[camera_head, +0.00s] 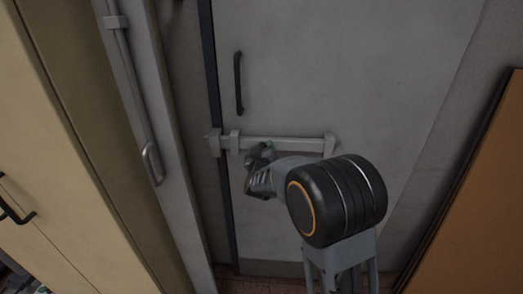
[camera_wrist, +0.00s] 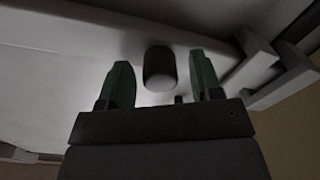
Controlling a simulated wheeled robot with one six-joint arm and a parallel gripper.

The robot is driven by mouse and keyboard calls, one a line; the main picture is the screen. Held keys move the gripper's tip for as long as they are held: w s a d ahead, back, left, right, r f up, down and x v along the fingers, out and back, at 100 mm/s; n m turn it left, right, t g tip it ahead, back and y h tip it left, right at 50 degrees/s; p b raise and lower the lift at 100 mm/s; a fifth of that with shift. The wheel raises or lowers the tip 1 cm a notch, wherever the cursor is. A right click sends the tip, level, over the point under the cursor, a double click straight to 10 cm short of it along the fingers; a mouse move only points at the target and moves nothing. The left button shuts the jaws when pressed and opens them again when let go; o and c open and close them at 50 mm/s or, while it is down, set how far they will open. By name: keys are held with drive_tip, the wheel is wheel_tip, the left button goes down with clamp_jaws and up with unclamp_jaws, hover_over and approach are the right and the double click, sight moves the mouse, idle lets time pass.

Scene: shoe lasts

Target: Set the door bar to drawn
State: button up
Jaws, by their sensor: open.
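The door bar (camera_head: 290,143) is a pale grey horizontal bar across the grey door (camera_head: 330,75). Its left part passes through a bracket (camera_head: 234,142) and reaches a catch (camera_head: 214,143) beside the door's dark left edge. My gripper (camera_head: 260,153) is at the bar, left of its middle, and partly hides it. In the wrist view my gripper (camera_wrist: 160,58) is open, with a dark round knob (camera_wrist: 160,68) between its two green fingers. I see a gap on each side of the knob. The bar's pale surface (camera_wrist: 85,40) lies behind it.
A vertical dark door handle (camera_head: 238,83) is above the bar. A grey post with a rod and loop handle (camera_head: 152,163) stands to the left, beside a cream cabinet (camera_head: 50,150). A brown panel (camera_head: 475,200) leans at the right.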

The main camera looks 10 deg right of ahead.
clamp_jaws()
idle(0.6)
